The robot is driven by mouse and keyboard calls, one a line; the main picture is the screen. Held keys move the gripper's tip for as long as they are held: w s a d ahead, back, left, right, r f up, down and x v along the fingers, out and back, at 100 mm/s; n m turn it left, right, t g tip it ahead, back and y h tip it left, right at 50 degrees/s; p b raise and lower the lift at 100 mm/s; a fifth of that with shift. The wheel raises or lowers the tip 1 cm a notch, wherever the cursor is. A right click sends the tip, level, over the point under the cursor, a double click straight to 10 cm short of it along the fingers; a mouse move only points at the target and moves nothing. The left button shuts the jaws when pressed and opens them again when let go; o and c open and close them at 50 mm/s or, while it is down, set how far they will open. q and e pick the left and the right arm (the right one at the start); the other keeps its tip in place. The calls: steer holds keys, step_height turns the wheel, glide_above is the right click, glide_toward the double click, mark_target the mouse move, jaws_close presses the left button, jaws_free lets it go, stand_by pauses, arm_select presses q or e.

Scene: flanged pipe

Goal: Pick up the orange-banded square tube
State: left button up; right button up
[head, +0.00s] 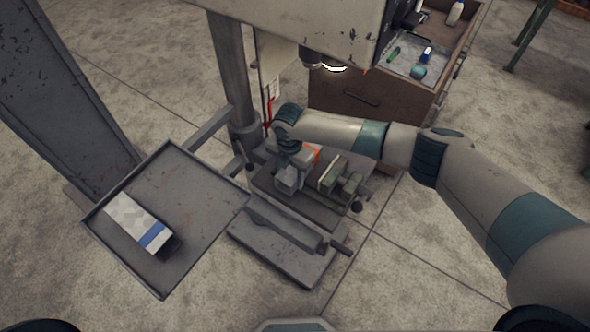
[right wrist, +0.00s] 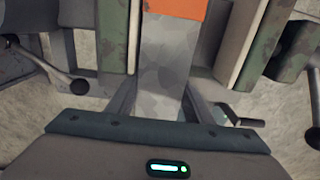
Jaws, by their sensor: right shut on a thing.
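The orange-banded square tube shows in the right wrist view as a mottled grey bar (right wrist: 165,60) with an orange band (right wrist: 175,8) at the top edge. In the head view only a bit of its orange band (head: 312,153) shows past my right arm. My right gripper (right wrist: 160,105) is shut on the near end of the tube, one finger on each side. In the head view this gripper (head: 290,178) is over the machine table and hides most of the tube. My left gripper is not in view.
A green vise (head: 340,180) stands close beside the tube; green jaw-like parts (right wrist: 248,50) flank it in the wrist view. The machine's head (head: 300,25) overhangs; a drawer cabinet (head: 370,95) stands behind.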

steer(key=shift+r, duration=0.2)
step_height(320, 180, up, 8)
steer(key=b, duration=0.3)
steer(key=shift+r, duration=0.9)
steer(key=shift+f, duration=0.1)
